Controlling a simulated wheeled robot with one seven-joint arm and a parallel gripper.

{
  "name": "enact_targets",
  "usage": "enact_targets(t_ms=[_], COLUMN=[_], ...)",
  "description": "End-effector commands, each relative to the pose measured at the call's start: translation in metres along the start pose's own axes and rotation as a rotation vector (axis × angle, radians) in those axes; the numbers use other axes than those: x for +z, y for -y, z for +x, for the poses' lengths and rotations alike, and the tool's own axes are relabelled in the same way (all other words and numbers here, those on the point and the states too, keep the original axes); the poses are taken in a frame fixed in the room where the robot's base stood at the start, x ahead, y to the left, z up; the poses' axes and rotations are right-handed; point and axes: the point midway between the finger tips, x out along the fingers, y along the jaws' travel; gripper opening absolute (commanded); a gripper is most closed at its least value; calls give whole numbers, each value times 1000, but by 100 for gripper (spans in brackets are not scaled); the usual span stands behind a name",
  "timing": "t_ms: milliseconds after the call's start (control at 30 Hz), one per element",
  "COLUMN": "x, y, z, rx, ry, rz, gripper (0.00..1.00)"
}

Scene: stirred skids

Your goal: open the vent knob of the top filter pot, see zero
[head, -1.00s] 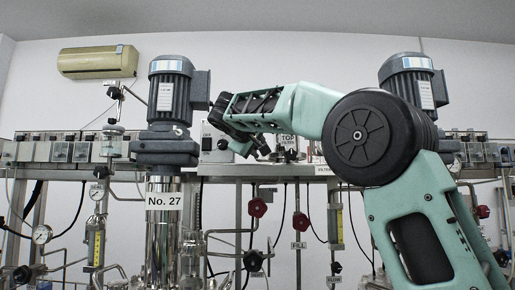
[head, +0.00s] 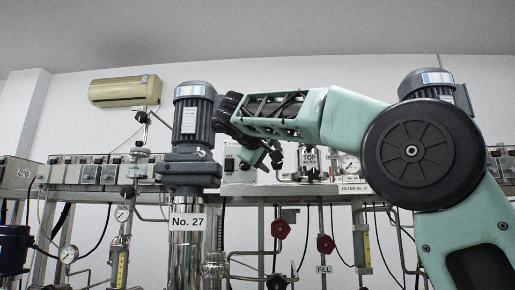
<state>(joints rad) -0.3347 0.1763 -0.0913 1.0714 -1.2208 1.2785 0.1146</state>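The "TOP FILTER" label (head: 311,158) stands on the shelf behind my arm, right of the middle in the head view. Small metal fittings (head: 291,172) sit at its left, and a round dial gauge (head: 349,165) shows just right of it. The gauge's needle is too small to read. The filter pot's body and its vent knob cannot be made out clearly. My gripper (head: 262,157) points downward, left of the label, in front of a pale box on the shelf. Its dark fingertips are small, and whether they are apart or together is unclear. I see nothing clearly held.
A motor (head: 193,118) on the "No. 27" column rises just left of my wrist. A second motor (head: 427,84) stands behind my arm at right. Red valve knobs (head: 280,228) and tubes hang below the shelf (head: 262,190).

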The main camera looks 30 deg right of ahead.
Motion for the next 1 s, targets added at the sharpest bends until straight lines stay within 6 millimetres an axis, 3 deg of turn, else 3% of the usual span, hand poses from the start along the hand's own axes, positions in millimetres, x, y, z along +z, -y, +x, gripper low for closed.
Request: enact_targets(t_ms=[200, 400, 600, 1000], x=[0, 0, 0, 0], y=[2, 1, 0, 0], z=[-52, -84, -97, -97], rx=[-2, -2, 0, 0], ry=[-4, -2, 0, 1], rz=[1, 0, 1, 0], gripper=[53, 53, 53, 53])
